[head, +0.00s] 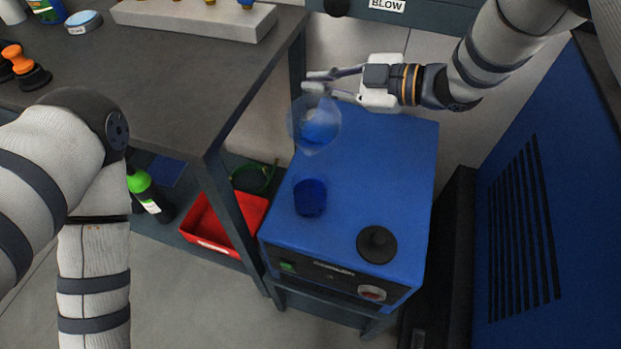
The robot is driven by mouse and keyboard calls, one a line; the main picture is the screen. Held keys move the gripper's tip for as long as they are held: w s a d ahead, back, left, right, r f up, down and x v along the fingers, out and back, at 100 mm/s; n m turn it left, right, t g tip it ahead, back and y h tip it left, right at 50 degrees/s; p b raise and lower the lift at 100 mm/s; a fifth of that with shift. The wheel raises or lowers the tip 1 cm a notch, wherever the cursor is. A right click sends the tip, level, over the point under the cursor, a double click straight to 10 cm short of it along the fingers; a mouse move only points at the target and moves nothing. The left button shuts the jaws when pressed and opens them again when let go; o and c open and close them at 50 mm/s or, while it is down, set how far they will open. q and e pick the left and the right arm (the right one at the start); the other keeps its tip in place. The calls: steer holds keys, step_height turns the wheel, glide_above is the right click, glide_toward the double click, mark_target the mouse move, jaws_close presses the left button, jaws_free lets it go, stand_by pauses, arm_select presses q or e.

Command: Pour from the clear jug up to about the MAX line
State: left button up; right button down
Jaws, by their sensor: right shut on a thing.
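The clear jug (305,122) is in the head view, above the far left part of the blue machine's top. Blue shows inside it; I cannot tell whether this is liquid or the machine seen through it. My right gripper (322,83) is shut on the jug at its far side. A dark blue, cup-like round vessel (310,198) is on the machine's top, nearer than the jug and apart from it. No MAX line can be made out. My left arm comes in at the left, but its gripper is out of view.
The blue machine (375,170) has a black round cap (377,244) at its near right. A dark workbench (190,85) stands left, with a red bin (222,228) and a green-topped bottle (148,193) below. A blue vented cabinet (550,220) stands right.

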mark_target(321, 105)
steer(key=w+f+m+b, duration=0.1)
steer(key=f, duration=0.1)
steer(key=w+f+g+b, duration=0.1)
steer(key=f+b, duration=0.1)
steer(key=f, duration=0.1)
steer(key=w+f+m+b, duration=0.1)
steer(key=f+b, duration=0.1)
steer(key=shift+d+f+m+g, duration=0.1)
steer(key=shift+f+m+g, duration=0.2)
steer(key=shift+g, duration=0.1)
steer(key=w+f+m+g+b, duration=0.1)
steer(key=f+m+b, duration=0.1)
steer(key=b, duration=0.1)
steer(key=shift+w+f+b, duration=0.1)
steer(key=shift+w+b, duration=0.25)
steer(key=shift+w+f+m+g+b, duration=0.2)
steer(key=shift+w+m+g+b, duration=0.15)
steer(key=shift+b, duration=0.25)
arm_select(q)
steer(key=s+f+g, duration=0.2)
steer(key=s+f, duration=0.4)
steer(key=f, duration=0.3)
steer(key=shift+s+f+g, duration=0.3)
steer(key=shift+s, duration=0.1)
arm_select(e)
steer(key=shift+r, duration=0.1)
steer(key=shift+s+r, duration=0.1)
steer(key=shift+r, duration=0.05)
stand_by(0.3)
